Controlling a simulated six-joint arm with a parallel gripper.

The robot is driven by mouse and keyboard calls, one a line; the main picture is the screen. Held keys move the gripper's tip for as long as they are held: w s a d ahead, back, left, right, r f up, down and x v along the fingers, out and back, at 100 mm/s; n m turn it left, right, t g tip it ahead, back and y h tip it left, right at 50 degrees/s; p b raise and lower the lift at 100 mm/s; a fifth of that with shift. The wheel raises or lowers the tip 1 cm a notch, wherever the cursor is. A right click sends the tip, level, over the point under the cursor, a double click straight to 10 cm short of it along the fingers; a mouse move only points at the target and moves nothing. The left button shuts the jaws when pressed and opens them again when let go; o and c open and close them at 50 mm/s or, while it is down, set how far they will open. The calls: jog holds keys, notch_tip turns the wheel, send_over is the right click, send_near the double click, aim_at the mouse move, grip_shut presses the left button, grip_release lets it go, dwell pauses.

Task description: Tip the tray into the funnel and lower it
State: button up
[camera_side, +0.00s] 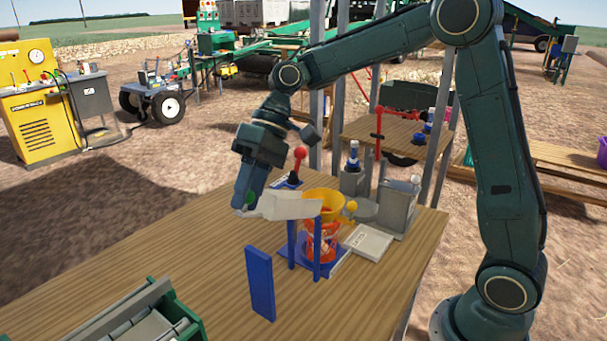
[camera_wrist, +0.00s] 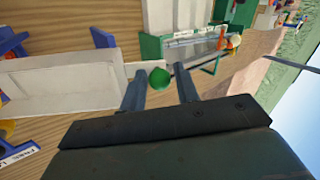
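The white tray (camera_side: 287,205) is in the side view, on blue posts with its right end at the yellow funnel (camera_side: 324,198). It looks close to level; its contents cannot be made out. In the wrist view the tray (camera_wrist: 75,92) lies left of the fingers. A green knob (camera_wrist: 160,78) at the tray's end stands between the fingertips. My gripper (camera_side: 247,200) reaches down to this end; in the wrist view its fingers (camera_wrist: 161,82) are apart, with a small gap beside the knob. An orange-red container (camera_side: 323,240) stands under the funnel.
A blue upright board (camera_side: 260,284) stands in front of the tray. A red-knobbed lever (camera_side: 299,158) is behind it. Grey equipment (camera_side: 398,205) and a flat light plate (camera_side: 369,242) are at right. A green-framed machine (camera_side: 140,318) is at the front left. The table's left middle is clear.

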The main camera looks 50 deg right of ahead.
aim_at(238, 216)
jog(key=shift+a+f+h, duration=0.65)
jog(key=shift+a+f, duration=0.05)
jog(key=shift+f, duration=0.25)
jog(key=shift+a+f+h, duration=0.65)
jog(key=shift+f, duration=0.3)
jog(key=shift+a+f+h, duration=0.75)
jog(key=shift+f+h, duration=0.35)
jog(key=shift+f, duration=0.8)
jog(key=v, duration=1.3)
jog(key=shift+r, duration=0.35)
jog(key=shift+s+d+r+m+t, duration=0.35)
jog(key=shift+s+d+r+t, duration=0.35)
jog(key=shift+s+d, duration=1.65)
jog(key=shift+s+d+r+m+t, duration=0.4)
jog(key=shift+s+d+t, duration=0.55)
jog(key=shift+s, duration=2.95)
jog(key=s+d+f+t+h, duration=0.2)
jog(key=s+d+f, duration=0.4)
jog(key=s, duration=0.4)
jog(key=shift+s+d+m+t, duration=0.2)
jog(key=shift+d+m+t, duration=0.25)
jog(key=shift+d, duration=0.2)
jog(key=shift+r, duration=0.1)
